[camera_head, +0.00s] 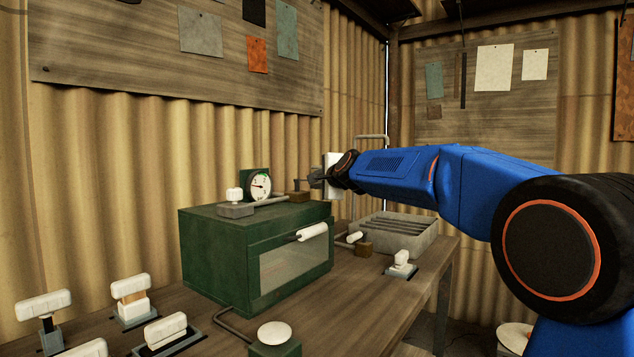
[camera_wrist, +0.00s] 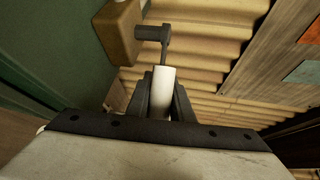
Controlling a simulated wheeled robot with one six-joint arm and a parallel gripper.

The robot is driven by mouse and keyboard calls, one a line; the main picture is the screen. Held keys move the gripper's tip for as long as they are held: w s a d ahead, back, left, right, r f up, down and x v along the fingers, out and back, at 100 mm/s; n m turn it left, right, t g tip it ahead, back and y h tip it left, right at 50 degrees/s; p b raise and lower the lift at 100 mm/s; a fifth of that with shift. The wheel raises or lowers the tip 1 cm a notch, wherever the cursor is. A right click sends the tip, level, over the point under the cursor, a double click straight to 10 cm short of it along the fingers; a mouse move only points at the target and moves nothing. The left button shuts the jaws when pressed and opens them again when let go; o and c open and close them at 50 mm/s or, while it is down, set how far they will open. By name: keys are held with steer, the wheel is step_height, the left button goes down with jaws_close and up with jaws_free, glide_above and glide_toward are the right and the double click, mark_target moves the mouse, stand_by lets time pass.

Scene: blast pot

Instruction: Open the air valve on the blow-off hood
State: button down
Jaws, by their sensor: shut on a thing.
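My gripper (camera_head: 316,178) is at the back right corner above the green cabinet (camera_head: 225,262). Its fingers are shut on a white handle (camera_wrist: 162,92) in the wrist view. A thin grey rod joins this handle to a grey pivot (camera_wrist: 152,33) on a brass-brown valve block (camera_wrist: 118,28). In the head view that valve block (camera_head: 299,196) sits on top of the cabinet, at the end of a grey pipe. The handle is mostly hidden there by the fingers. A second brown block (camera_head: 364,247) with a white handle (camera_head: 354,237) stands beside a grey slatted tray (camera_head: 425,243).
A dial gauge (camera_head: 259,187) and a white knob (camera_head: 235,195) stand on the cabinet. A white bar handle (camera_head: 312,232) is on its windowed front. Several white-handled switches (camera_head: 165,330) sit at the bench's front left, one (camera_head: 401,263) at the right. Corrugated walls are close behind.

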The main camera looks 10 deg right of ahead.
stand_by(0.6)
steer(key=c, duration=1.6)
jaws_free()
steer(key=shift+f, duration=0.1)
steer(key=shift+o, duration=0.2)
steer(key=shift+s, duration=0.1)
steer(key=v, duration=1.7)
steer(key=shift+s, duration=0.15)
